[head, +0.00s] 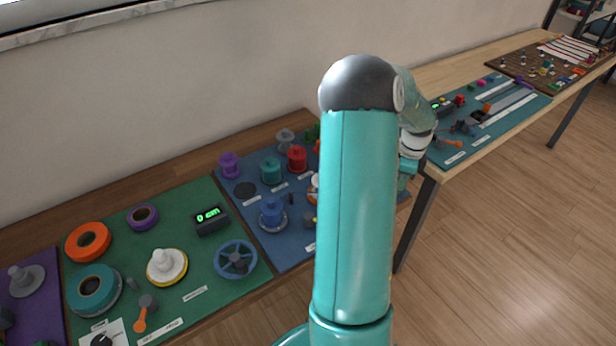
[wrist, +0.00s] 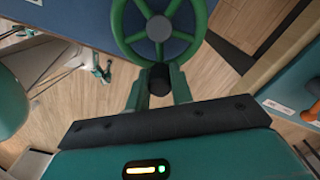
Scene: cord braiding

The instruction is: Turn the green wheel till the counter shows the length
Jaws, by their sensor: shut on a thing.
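The green wheel (wrist: 116,22) shows in the wrist view at the top, over a blue board, with spokes and a grey hub (wrist: 159,28). My gripper (wrist: 160,82) has its two green fingers closed on a dark knob (wrist: 160,76) at the wheel's near rim. In the head view my arm covers the middle, and I cannot make out the green wheel or the fingertips. A dark counter (head: 211,220) on the green mat reads 0 cm in green digits; a blue wheel (head: 236,260) lies near it. I cannot tell whether this counter belongs to the green wheel.
The green mat (head: 204,285) holds orange, purple and teal rings and a yellow-rimmed spool (head: 167,266). The blue mat (head: 262,195) holds several coloured spools. A teal mat (head: 480,140) with small parts is on the light table at right. Open wooden floor lies in front.

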